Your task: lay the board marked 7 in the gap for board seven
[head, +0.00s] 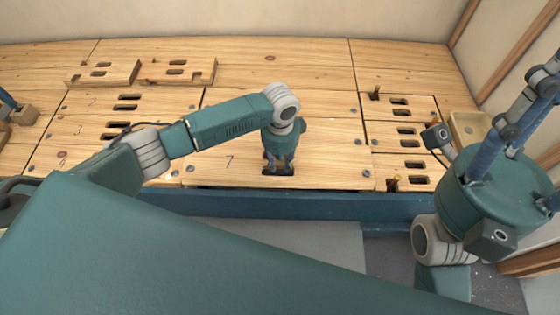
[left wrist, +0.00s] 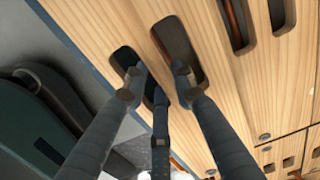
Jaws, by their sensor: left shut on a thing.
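The board marked 7 (head: 230,160) is a wide wooden board in the middle of the deck in the head view. It lies between the boards on the left and right; I cannot tell whether it sits fully down. My left gripper (head: 278,168) reaches down at its front edge and is shut on it at the dark hand slots. In the left wrist view the fingers (left wrist: 156,88) go into the two slots, around the wood between them. The gap under the board is hidden. My right gripper (head: 540,110) is at the right edge, fingers upward, partly cut off.
Slotted boards (head: 100,118) lie at left, and two loose-looking slotted blocks (head: 178,71) rest at the back left. Smaller slotted boards (head: 405,137) lie at right. A blue beam (head: 300,206) runs along the deck's front. A wooden tray (head: 470,128) stands at far right.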

